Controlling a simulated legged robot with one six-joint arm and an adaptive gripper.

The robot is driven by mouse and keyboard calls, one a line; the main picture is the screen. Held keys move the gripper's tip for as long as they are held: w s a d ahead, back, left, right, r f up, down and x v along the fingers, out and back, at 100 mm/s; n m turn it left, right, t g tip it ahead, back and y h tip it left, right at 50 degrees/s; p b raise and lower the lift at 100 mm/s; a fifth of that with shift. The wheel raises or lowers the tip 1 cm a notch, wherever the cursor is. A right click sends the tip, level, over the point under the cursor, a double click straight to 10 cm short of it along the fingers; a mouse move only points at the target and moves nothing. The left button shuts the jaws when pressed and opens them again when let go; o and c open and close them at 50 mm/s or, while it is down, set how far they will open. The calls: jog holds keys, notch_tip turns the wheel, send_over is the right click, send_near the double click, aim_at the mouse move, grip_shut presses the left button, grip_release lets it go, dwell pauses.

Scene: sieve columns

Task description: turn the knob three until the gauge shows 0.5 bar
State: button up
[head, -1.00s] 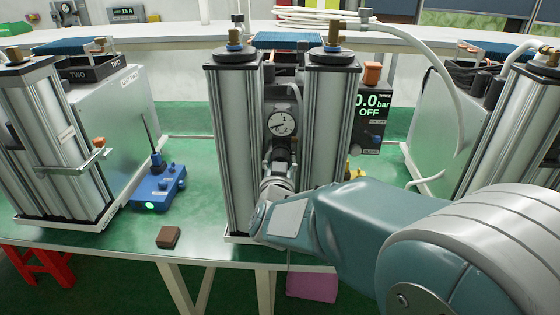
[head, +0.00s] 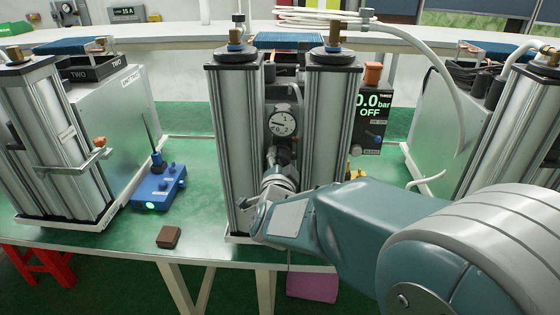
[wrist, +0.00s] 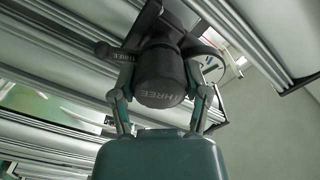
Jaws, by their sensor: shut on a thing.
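The dark round knob three (wrist: 160,85), marked THREE, sits between the two fingers of my gripper (wrist: 160,98) in the wrist view. The fingers are shut on it from both sides. In the head view my gripper (head: 275,183) reaches between two upright metal columns and hides most of the knob. The round white gauge (head: 283,123) is above it; its needle points to the left side of the dial, but the scale is too small to read surely. Part of the gauge also shows in the wrist view (wrist: 209,68).
Metal columns (head: 236,140) and (head: 333,120) stand close on both sides of my gripper. A black display (head: 370,120) behind reads 0.0 bar, OFF. A blue box (head: 158,188) and a brown block (head: 168,237) lie on the green bench to the left.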

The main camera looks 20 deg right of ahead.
jog(key=shift+m, duration=0.5)
jog(key=o, duration=1.1)
jog(key=shift+w, duration=0.1)
jog(key=shift+o, duration=0.2)
jog(key=v, duration=0.7)
jog(key=shift+s, duration=0.2)
jog(key=shift+a, duration=0.1)
